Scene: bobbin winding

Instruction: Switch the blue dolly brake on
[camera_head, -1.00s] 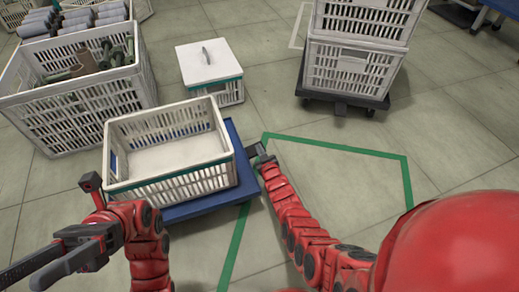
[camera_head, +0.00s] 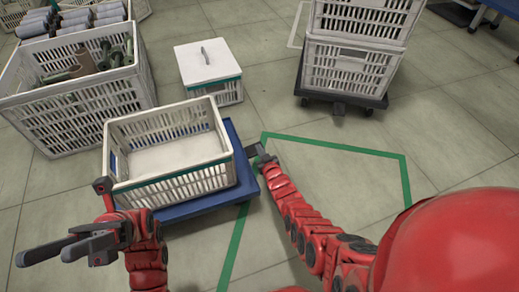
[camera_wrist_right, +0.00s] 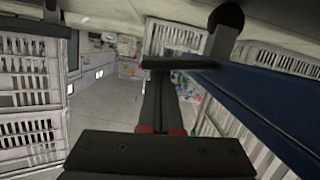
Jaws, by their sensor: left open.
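The blue dolly (camera_head: 182,211) stands on the floor with a white slatted crate (camera_head: 182,183) on it. It also shows as a blue edge in the right wrist view (camera_wrist_right: 265,100). My right gripper (camera_head: 259,152) is low at the dolly's right side. In the right wrist view its fingers (camera_wrist_right: 165,75) look closed together, with a dark flat bar (camera_wrist_right: 180,63) across their tips. A dark caster (camera_wrist_right: 226,17) shows just above; I cannot tell the brake's position. My left gripper (camera_head: 44,257) is open and empty, at the lower left, away from the dolly.
A large crate of bobbins (camera_head: 80,108) stands at the left. A white lidded box (camera_head: 209,70) is behind the dolly. Stacked crates (camera_head: 349,72) rest on a dark dolly (camera_head: 341,102) at the back right. The green-taped floor area (camera_head: 340,178) right of the dolly is mostly clear.

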